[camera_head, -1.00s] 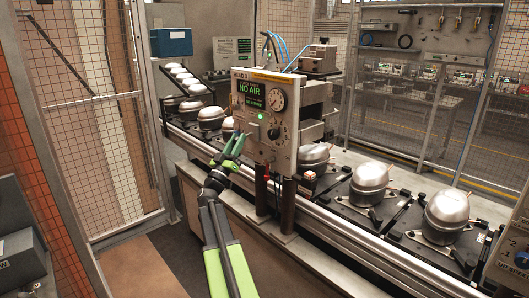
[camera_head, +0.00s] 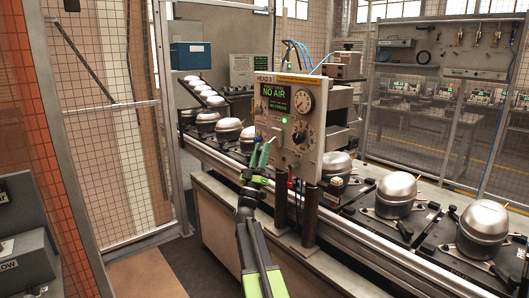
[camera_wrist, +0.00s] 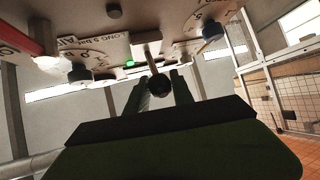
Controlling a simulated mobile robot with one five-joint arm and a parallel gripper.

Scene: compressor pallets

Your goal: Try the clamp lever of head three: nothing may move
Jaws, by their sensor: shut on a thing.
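The HEAD 3 panel (camera_head: 274,126) is an upright pale plate with a display (camera_head: 275,98) reading NO AIR and a lit green lamp (camera_head: 284,120). My gripper (camera_head: 263,154) is at the panel's lower left, its green fingers pointing up at its face. In the wrist view a short lever with a dark ball knob (camera_wrist: 159,86) stands out from the panel between the fingers of my gripper (camera_wrist: 162,90), which is shut on it. The knob is hardly visible in the head view.
A round gauge (camera_head: 303,101) and a dark dial (camera_head: 300,135) sit right of the display. Silver compressors (camera_head: 397,191) on black pallets line the conveyor (camera_head: 353,231) on both sides of the panel. Mesh fencing (camera_head: 95,110) stands at the left.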

